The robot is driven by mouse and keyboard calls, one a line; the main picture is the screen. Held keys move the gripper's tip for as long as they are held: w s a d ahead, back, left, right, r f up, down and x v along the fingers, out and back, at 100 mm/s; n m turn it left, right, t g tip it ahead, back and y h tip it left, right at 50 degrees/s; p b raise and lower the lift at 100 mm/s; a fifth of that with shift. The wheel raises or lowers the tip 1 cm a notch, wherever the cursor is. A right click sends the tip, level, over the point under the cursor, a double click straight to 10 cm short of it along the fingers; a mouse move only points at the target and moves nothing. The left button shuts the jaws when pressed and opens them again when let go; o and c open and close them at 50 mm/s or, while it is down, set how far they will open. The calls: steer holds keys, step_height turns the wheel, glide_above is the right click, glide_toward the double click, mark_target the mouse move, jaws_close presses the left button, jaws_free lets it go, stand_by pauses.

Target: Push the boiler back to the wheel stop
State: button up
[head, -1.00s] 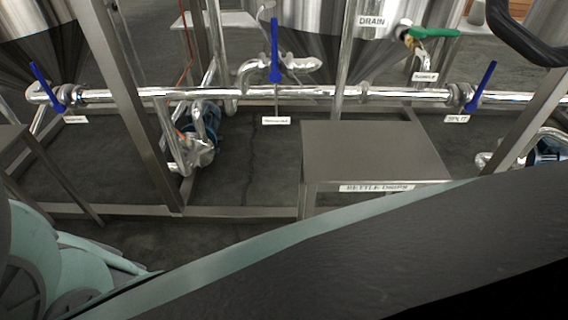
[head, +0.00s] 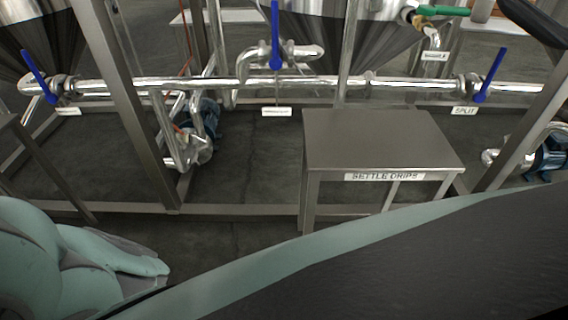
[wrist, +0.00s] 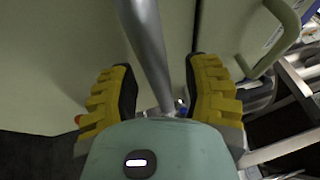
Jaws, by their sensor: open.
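In the wrist view my gripper (wrist: 160,82) is open, with a yellow ribbed pad on each side. A round grey metal bar (wrist: 146,40) runs from the top edge down between the two fingers; I cannot tell whether either pad touches it. Behind them is a large pale, cream-green panel (wrist: 65,45) with a dark seam at its right. It may be the boiler, but I cannot be sure. A pale curved handle (wrist: 290,42) stands at the upper right. No boiler or wheel stop can be made out in the head view, and my gripper is not in it.
In the head view a steel table (head: 380,140) labelled "SETTLE DRIPS" stands in a tank frame. A horizontal pipe (head: 200,84) with blue-handled valves runs behind it. Blue pumps (head: 205,118) sit low in the frame. Dark floor (head: 190,235) shows in front of the frame's lower rail.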

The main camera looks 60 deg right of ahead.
steer(key=shift+c, duration=0.2)
jaws_close()
stand_by(0.3)
